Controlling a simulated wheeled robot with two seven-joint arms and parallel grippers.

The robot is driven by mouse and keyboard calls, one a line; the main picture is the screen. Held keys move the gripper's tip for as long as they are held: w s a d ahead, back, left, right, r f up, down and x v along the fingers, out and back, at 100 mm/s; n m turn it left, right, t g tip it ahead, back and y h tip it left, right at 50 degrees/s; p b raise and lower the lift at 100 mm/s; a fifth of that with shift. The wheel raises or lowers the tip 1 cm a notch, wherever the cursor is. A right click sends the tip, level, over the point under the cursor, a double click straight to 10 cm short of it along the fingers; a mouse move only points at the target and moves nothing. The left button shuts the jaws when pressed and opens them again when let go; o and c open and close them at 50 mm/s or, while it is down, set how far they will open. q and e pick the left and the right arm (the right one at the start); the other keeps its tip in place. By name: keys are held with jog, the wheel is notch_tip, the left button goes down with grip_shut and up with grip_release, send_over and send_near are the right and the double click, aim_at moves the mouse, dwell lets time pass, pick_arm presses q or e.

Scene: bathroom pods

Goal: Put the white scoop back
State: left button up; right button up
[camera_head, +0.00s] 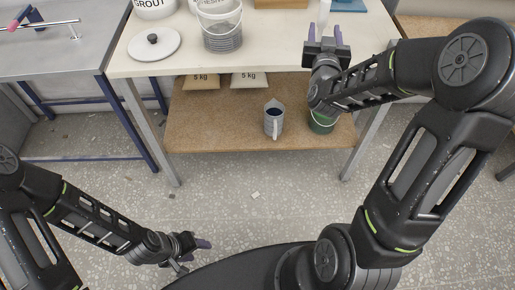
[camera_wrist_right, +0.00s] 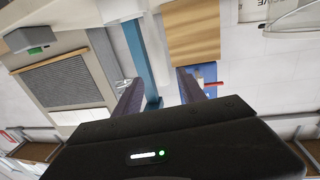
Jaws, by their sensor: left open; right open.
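A narrow white piece (camera_head: 324,11) shows at the top edge of the head view, just beyond my right gripper's fingers; I cannot tell if it is the white scoop, as most of it is cut off. My right gripper (camera_head: 323,33) is open over the right part of the white table (camera_head: 270,52). Its two purple fingers (camera_wrist_right: 158,92) stand apart in the right wrist view, with no scoop clearly seen between them. My left gripper (camera_head: 204,243) is low over the floor at lower left, away from the table, open and empty.
The table holds a clear bucket (camera_head: 221,28), a white lid (camera_head: 153,44), a GROUT tub (camera_head: 154,8) and a wooden box (camera_head: 281,3). The lower shelf (camera_head: 210,128) holds 5 kg bags (camera_head: 249,79), a grey jug (camera_head: 273,121) and a green bucket (camera_head: 321,124). A metal bench (camera_head: 60,45) stands left.

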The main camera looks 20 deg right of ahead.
jog(key=s+a+f+n+g+y, duration=0.1)
jog(key=s+a+f+g+y, duration=0.15)
jog(key=a+f, duration=0.5)
jog(key=s+a+f+n+g+y, duration=0.1)
jog(key=a+f+y, duration=0.3)
jog(key=f, duration=0.6)
jog(key=s+a+f+g+y, duration=0.1)
jog(key=a+f+g+y, duration=0.1)
jog(key=a+f, duration=0.6)
jog(key=s+a+f+g+y, duration=0.1)
jog(key=s+a+f+g, duration=0.2)
jog(key=s+a+f, duration=0.2)
jog(key=s+a+f+n+g+y, duration=0.1)
jog(key=s+a+f+g, duration=0.2)
jog(key=s, duration=0.8)
jog(key=s+a+f+g+y, duration=0.2)
jog(key=s+a+f+g, duration=0.1)
jog(key=s+a+f, duration=0.4)
jog(key=shift+s+a+f+n+g, duration=0.25)
jog(key=shift+s+f+n+g, duration=0.2)
jog(key=shift+s, duration=0.45)
